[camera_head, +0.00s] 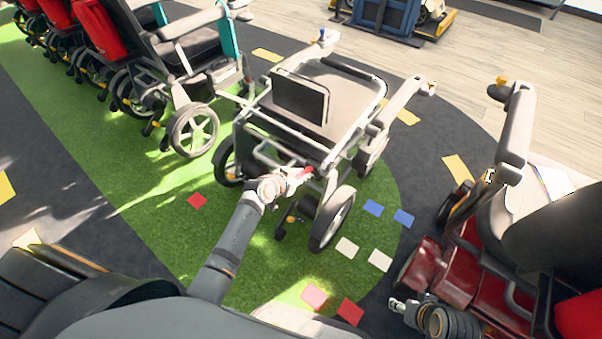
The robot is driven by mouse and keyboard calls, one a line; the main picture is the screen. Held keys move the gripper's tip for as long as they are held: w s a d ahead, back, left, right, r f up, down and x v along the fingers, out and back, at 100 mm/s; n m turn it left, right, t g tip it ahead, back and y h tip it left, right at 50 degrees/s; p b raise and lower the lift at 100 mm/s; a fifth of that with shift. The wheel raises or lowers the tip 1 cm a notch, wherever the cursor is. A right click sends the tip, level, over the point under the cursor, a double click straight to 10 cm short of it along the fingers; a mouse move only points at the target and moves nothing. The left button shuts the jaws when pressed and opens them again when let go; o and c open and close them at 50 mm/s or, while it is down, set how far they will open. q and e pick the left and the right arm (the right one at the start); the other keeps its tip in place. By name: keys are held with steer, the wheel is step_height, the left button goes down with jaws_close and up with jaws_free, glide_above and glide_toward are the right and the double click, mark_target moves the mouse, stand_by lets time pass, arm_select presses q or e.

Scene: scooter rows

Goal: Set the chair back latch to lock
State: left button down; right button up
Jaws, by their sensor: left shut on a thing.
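The wheelchair (345,92) stands in the middle, with a dark back panel (300,97) facing me inside its pale frame. My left gripper (296,180) reaches in from below and is at the rear of the chair, low on the frame. It is shut on a small red part (306,172), which looks like the chair back latch; the fingers hide most of it, and I cannot tell its setting. My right gripper (396,304) is at the lower right, apart from the chair and beside a red scooter; its fingers are too small to read.
The red scooter (427,270) stands close at the right. Another wheelchair (190,55) stands at the left, with a row of red-backed ones behind it. A blue folded item (384,14) is at the back. Green floor (150,215) is open at the left.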

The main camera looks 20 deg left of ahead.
arm_select(q)
steer(key=shift+r+g+p, duration=0.2)
steer(key=shift+g+p, duration=0.3)
steer(key=shift+p, duration=0.8)
arm_select(e)
steer(key=shift+s+d+r+g+h, duration=0.15)
steer(key=shift+d+r+g, duration=0.1)
steer(key=shift+r, duration=0.35)
steer(key=shift+s+d+r+g+h, duration=0.15)
steer(key=shift+r+g, duration=0.15)
steer(key=shift+r, duration=0.25)
steer(key=shift+s+d+r+g, duration=0.1)
steer(key=shift+d+r+g, duration=0.15)
steer(key=shift+r, duration=0.35)
arm_select(q)
steer(key=shift+w, duration=0.1)
arm_select(e)
steer(key=shift+s+r, duration=0.1)
arm_select(q)
steer(key=c, duration=1.2)
jaws_free()
steer(key=shift+o, duration=0.2)
steer(key=v, duration=1.2)
steer(key=shift+d, duration=0.2)
steer(key=shift+r, duration=0.1)
